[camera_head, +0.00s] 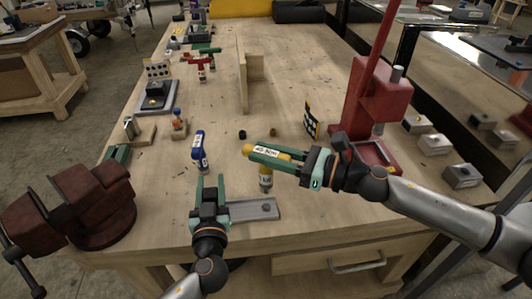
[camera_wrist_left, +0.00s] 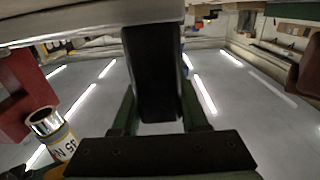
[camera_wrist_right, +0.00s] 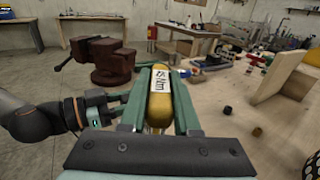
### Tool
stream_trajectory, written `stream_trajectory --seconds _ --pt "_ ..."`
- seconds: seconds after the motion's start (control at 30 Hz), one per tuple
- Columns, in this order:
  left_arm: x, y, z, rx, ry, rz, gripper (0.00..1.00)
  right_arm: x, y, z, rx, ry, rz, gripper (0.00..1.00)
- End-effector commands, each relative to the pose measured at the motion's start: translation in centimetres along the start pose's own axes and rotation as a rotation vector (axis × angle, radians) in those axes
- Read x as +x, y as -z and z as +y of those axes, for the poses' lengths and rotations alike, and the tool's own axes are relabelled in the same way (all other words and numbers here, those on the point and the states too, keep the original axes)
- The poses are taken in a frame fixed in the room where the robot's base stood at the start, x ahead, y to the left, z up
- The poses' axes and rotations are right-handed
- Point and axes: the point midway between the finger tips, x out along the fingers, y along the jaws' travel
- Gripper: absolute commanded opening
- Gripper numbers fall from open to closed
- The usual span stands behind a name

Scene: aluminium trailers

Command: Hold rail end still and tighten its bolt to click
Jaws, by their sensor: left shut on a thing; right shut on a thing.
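The rail end (camera_head: 237,211), a flat grey metal bar, lies at the near edge of the bench. My left gripper (camera_head: 211,192) is shut on its left end. In the left wrist view the bar (camera_wrist_left: 85,22) crosses the top. My right gripper (camera_head: 283,158) is shut on the yellow torque wrench (camera_head: 265,179), labelled 45 Nm, whose handle (camera_wrist_right: 160,103) lies between the fingers in the right wrist view. Its head points down above the bar. In the left wrist view its metal socket (camera_wrist_left: 45,122) appears apart from the bar. I cannot make out the bolt.
A dark red vise (camera_head: 95,205) is at the left and a red press (camera_head: 375,100) at the right. A wooden bracket (camera_head: 245,80) stands further back. Small dark pieces (camera_head: 242,134) lie mid-bench.

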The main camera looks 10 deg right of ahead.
Motion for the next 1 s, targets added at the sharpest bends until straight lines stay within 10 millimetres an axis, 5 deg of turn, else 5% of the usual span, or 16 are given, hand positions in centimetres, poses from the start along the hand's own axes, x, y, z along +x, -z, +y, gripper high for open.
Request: stream_trajectory --seconds 1.0 --pt "0.0 0.0 0.0 0.0 0.0 -0.001 0.0 0.0 5.5 0.0 0.001 0.0 -0.001 0.0"
